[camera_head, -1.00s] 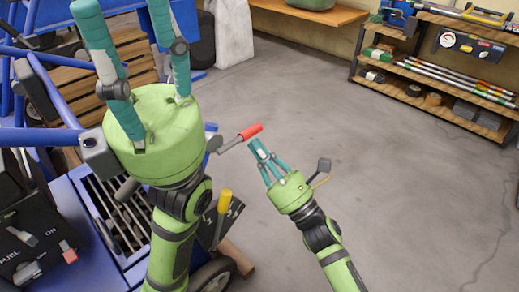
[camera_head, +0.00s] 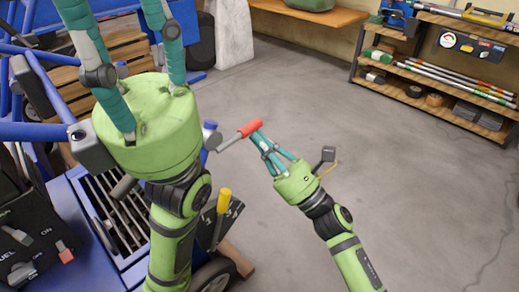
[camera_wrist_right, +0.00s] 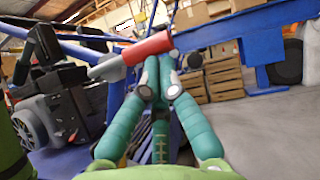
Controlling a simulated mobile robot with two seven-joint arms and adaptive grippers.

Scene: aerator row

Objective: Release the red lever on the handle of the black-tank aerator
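The red lever (camera_head: 250,128) has a red grip on a grey rod. It sticks out to the right beside a blue handle end (camera_head: 210,126), and my left gripper hides its base. My right gripper (camera_head: 258,137) has its fingers together, with the tips at the red grip. In the right wrist view the red lever (camera_wrist_right: 147,47) crosses just past the fingertips (camera_wrist_right: 157,66); it does not look enclosed between them. My left gripper (camera_head: 113,20) has its fingers spread wide over the machine, their tips near or past the top edge. Black machine parts (camera_wrist_right: 62,108) show at left; I cannot clearly identify the tank.
A yellow-gripped lever (camera_head: 224,200) stands below the red one. A black control panel (camera_head: 25,240) and blue frame (camera_head: 75,195) fill the left. A shelf (camera_head: 440,80) stands at back right. The grey floor (camera_head: 400,170) is clear on the right.

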